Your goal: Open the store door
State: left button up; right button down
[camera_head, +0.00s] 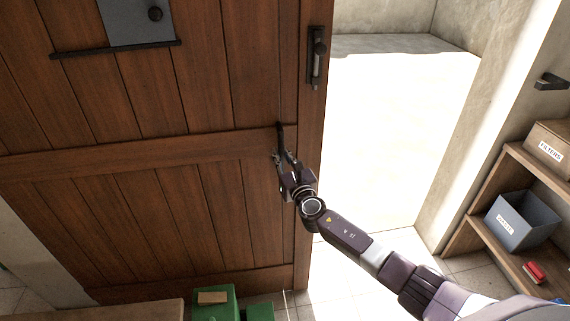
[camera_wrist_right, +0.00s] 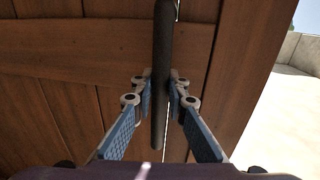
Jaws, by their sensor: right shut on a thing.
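The store door (camera_head: 150,120) is a large brown plank door with cross rails; it fills the left of the head view and shows in the wrist view (camera_wrist_right: 60,60). Its dark vertical bar handle (camera_wrist_right: 163,60) is near its right side. My right gripper (camera_head: 283,158) is at the handle, with its two blue-padded fingers (camera_wrist_right: 160,95) on either side of the bar, shut on it. The handle's lower end shows between the fingers. A thin bright slit shows beside the handle in the wrist view. My left gripper is not in view.
A dark latch (camera_head: 317,57) is on the wooden strip at right. Beyond it lies a bright, clear opening with pale walls. A shelf (camera_head: 510,150) at right holds a grey bin (camera_head: 522,220), a box (camera_head: 551,147) and a red item (camera_head: 534,272). Green crates (camera_head: 214,305) stand low, near the door.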

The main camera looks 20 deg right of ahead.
aim_at(205, 153)
jog(key=shift+y, duration=0.4)
jog(key=a, duration=0.3)
jog(key=w+a, duration=0.1)
jog(key=a, duration=0.3)
jog(key=shift+w+a, duration=0.1)
jog(key=shift+w, duration=0.1)
jog(key=a, duration=0.2)
jog(key=w+a, duration=0.1)
jog(key=a, duration=0.2)
jog(key=w+a+b, duration=0.1)
jog(key=a, duration=0.2)
jog(key=shift+n, duration=0.3)
jog(key=a, duration=0.2)
jog(key=w+a+b, duration=0.1)
jog(key=a, duration=0.1)
jog(key=a+b, duration=0.1)
jog(key=a, duration=0.2)
jog(key=shift+w, duration=0.35)
jog(key=shift+a, duration=0.2)
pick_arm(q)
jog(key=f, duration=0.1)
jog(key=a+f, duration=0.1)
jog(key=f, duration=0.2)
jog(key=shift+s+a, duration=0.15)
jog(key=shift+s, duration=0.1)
pick_arm(e)
jog(key=shift+w+d, duration=0.1)
jog(key=shift+d, duration=0.05)
